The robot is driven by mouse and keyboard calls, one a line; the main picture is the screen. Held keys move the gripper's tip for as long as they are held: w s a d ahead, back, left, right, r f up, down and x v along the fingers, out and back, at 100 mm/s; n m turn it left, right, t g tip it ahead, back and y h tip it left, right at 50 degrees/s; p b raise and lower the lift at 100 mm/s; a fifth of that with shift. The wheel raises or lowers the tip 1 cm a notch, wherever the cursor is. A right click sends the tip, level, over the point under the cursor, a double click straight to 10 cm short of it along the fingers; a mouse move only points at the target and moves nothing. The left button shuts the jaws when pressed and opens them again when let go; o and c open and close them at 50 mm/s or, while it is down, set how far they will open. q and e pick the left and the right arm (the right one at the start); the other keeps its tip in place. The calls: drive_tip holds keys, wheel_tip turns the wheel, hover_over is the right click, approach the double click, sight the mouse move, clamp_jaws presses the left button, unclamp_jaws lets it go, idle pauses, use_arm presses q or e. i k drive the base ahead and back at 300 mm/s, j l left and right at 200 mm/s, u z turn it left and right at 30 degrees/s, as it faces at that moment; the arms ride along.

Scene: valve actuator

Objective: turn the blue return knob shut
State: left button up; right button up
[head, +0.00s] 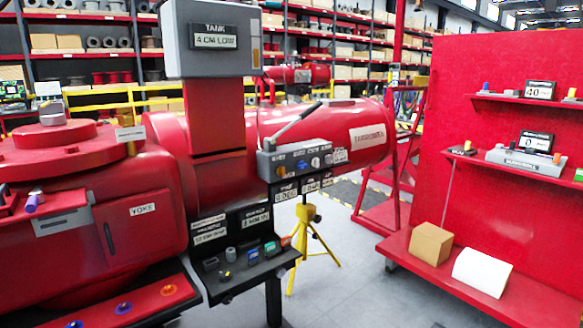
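A small blue knob (302,165) sits on the front of a grey valve panel (266,166) on the red tank's side, in a row with a yellow, a white and a dark knob. Its label and turned position are too small to read. I cannot tell from the labels which knob is the return. Neither of my grippers is in view, and nothing touches the knobs.
A grey lever (297,122) rises from the valve panel. Below it, a black shelf (236,275) holds several small parts. A yellow tripod (308,235) stands beneath the tank. A red rack (520,130) with boxes stands at the right. Grey floor lies open between.

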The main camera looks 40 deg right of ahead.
sight(301, 165)
drive_tip(key=z, duration=1.3)
